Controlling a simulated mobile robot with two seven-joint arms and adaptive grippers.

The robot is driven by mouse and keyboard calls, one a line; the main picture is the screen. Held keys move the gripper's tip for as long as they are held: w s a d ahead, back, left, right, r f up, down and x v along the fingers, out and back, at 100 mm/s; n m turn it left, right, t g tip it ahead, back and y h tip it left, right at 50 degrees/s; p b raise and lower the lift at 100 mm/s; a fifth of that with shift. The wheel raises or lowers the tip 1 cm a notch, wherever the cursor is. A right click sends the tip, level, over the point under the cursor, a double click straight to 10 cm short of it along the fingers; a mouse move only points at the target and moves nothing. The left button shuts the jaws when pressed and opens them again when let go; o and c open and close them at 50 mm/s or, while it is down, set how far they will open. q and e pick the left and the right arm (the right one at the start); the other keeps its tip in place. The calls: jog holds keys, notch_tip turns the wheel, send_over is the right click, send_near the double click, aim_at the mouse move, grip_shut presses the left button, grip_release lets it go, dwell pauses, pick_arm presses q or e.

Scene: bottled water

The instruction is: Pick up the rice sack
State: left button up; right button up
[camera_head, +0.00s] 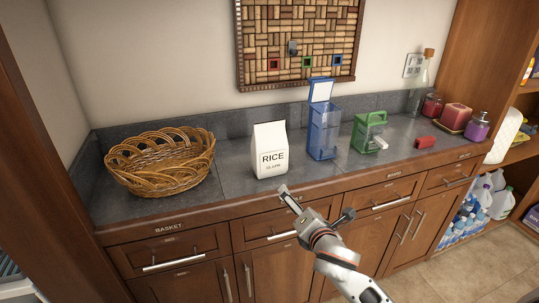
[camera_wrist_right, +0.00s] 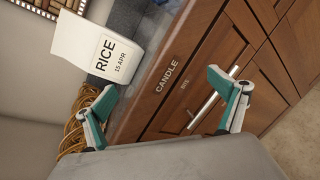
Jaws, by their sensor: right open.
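The rice sack (camera_head: 269,150) is a white upright packet marked RICE. It stands on the grey counter near its front edge, between the wicker basket and the blue container. In the right wrist view the rice sack (camera_wrist_right: 103,47) appears tilted at the upper left, beyond the fingers. My right gripper (camera_head: 316,202) is open and empty, in front of the counter edge, below and to the right of the sack. Its two teal-tipped fingers (camera_wrist_right: 162,82) are spread wide and apart from the sack. My left gripper is not in view.
A wicker basket (camera_head: 160,165) stands left of the sack. A blue lidded container (camera_head: 323,135) and a green container (camera_head: 367,134) stand right. A small red object (camera_head: 425,142) lies farther right. Drawers with bar handles (camera_head: 285,235) lie below the counter. A corkboard (camera_head: 298,40) hangs behind.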

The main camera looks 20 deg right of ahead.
aim_at(271, 152)
jog(key=w+a+r+n+t+y, duration=0.1)
jog(key=w+r+n, duration=0.2)
jog(key=w+a+r+n+t+y, duration=0.1)
jog(key=w+r+n, duration=0.2)
jog(key=w+n, duration=0.1)
jog(key=w+a+r+n+t, duration=0.1)
jog(key=w+a+r+n, duration=0.1)
jog(key=w+r+n, duration=0.1)
jog(key=shift+w+a+r+n+y, duration=0.1)
jog(key=shift+w+r+n+y, duration=0.2)
jog(key=shift+r+n+y, duration=0.15)
jog(key=shift+w+a+f, duration=0.1)
jog(key=shift+w, duration=1.1)
jog(key=shift+w+d, duration=0.2)
jog(key=shift+w, duration=2.45)
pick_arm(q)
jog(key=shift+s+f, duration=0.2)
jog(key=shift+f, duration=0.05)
pick_arm(e)
jog(key=c, duration=1.5)
